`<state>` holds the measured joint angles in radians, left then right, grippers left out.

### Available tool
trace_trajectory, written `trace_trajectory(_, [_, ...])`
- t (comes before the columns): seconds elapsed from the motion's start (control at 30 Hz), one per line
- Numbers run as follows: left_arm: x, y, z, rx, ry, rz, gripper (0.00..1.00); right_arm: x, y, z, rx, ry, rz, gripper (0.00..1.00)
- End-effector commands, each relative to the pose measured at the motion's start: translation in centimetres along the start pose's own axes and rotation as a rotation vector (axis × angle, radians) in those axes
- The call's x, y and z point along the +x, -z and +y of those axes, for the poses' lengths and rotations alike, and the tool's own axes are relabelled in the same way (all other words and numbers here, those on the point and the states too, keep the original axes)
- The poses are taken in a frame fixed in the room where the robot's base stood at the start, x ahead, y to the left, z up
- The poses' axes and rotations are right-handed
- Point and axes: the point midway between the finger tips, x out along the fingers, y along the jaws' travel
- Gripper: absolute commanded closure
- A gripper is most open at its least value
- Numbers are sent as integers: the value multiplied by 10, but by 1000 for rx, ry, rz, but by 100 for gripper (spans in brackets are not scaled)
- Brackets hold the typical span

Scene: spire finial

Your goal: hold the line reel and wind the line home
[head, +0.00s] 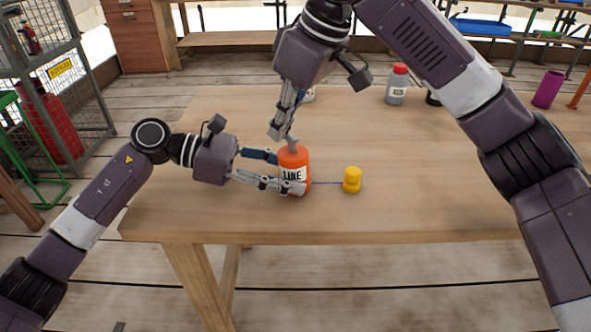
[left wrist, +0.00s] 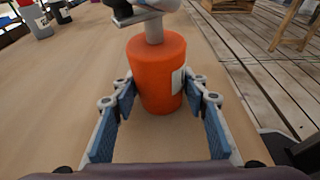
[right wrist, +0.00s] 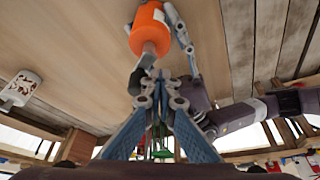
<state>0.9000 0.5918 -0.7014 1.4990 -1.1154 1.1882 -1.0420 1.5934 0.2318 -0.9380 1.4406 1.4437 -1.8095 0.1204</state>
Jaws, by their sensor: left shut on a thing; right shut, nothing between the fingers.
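The orange line reel (head: 294,160), with a white LINE label, stands upright on the table. It also shows in the left wrist view (left wrist: 157,75). My left gripper (head: 286,172) is shut around its body, one finger on each side. A grey shaft (left wrist: 154,31) rises from the reel's top, with a dark crank knob (right wrist: 137,79) beside it in the right wrist view. My right gripper (head: 280,130) is shut and empty, pointing down by the crank; whether it touches is unclear.
A grey red-capped bottle (head: 396,86) stands at the table's back, and a purple cup (head: 548,90) stands at the far right. A pale mug (right wrist: 20,90) shows in the right wrist view. The table (head: 430,200) right of the yellow stopper is clear.

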Motion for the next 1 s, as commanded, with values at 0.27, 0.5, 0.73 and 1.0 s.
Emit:
trace_trajectory(0.27, [1,3,-2,0,6,5,72,1,1,3,2,-1,2,100])
trace_trajectory(0.5, [1,2,-2,0,6,5,72,2,4,7,3,-1,2,100])
trace_trajectory(0.73, [1,2,-2,1,7,5,72,2,4,7,3,-2,2,100])
trace_trajectory(1.0, [1,2,-2,1,7,4,71,2,6,12,3,-2,2,100])
